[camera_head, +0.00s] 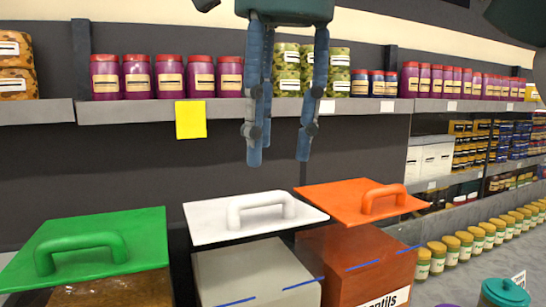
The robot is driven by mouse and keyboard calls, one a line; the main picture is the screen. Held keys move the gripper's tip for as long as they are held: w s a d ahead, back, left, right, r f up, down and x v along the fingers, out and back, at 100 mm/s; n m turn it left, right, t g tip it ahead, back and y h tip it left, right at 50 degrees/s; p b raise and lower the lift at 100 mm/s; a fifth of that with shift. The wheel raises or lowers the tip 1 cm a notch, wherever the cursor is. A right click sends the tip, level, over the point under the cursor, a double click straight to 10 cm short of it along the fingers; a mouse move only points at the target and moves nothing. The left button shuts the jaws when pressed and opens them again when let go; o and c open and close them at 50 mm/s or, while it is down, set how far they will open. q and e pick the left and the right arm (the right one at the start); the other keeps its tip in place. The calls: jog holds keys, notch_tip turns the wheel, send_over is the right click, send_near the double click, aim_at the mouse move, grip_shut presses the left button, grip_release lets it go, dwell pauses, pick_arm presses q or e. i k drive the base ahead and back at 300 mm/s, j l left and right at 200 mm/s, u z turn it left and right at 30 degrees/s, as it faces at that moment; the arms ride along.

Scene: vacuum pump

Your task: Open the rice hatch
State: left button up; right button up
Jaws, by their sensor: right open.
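Three bins stand side by side in front of me, with a green lid (140,225), a white lid (205,220) and an orange lid (335,195). Each lid has a raised loop handle and looks closed. The white lid's handle (262,200) is in the middle of the view. The bin under the orange lid has a label (385,300) ending in "ntils"; no rice label shows. My right gripper (279,158) hangs fingers down from the top, open and empty. In the picture it is above the white handle, apart from it. My left gripper does not clearly show.
A shelf (150,110) with red-lidded jars and green cans runs behind the gripper, with a yellow note (190,119) on its edge. Yellow-lidded jars (451,250) line the counter at right, near a teal-lidded container (505,292).

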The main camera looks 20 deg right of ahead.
aim_at(214, 221)
jog(key=k, duration=1.25)
